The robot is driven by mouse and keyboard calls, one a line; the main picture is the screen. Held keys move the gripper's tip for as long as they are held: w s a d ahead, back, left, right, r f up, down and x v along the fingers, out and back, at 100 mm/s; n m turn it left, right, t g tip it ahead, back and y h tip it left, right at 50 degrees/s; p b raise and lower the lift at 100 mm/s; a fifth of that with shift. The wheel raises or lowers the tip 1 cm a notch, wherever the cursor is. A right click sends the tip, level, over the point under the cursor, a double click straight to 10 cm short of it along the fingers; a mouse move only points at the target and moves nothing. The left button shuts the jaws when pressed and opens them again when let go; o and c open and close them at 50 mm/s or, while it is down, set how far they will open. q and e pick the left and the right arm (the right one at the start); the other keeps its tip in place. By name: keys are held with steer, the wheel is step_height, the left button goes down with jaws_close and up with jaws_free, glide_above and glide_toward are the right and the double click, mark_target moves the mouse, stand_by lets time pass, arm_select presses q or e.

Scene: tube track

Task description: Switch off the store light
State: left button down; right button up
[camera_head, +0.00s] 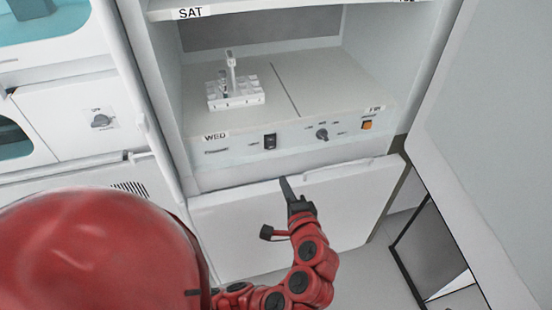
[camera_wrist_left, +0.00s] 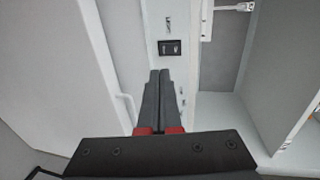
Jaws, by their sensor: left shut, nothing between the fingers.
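A black rocker switch (camera_head: 269,141) sits on the pale front panel below the WED shelf. It also shows in the left wrist view, as a dark switch (camera_wrist_left: 169,47) just beyond my fingertips. The panel's small labels are too small to read, so I cannot tell which control is named the store light. A dark rotary knob (camera_head: 321,134) and an orange switch (camera_head: 367,125) are further right on the panel. My left gripper (camera_head: 283,180) is shut and empty, below the black switch and apart from it; its fingers (camera_wrist_left: 160,75) point towards it. My right gripper is not in view.
A white rack (camera_head: 235,94) with tube-like pieces stands on the shelf above the panel. A white drawer front (camera_head: 340,205) lies below the panel, with a handle rail. A large open door panel (camera_head: 490,130) stands at the right.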

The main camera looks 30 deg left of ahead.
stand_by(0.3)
arm_select(q)
steer(key=p, duration=0.2)
glide_toward(269, 150)
steer(key=x, duration=0.6)
steer(key=shift+w+a, duration=0.25)
steer(key=shift+a, duration=0.05)
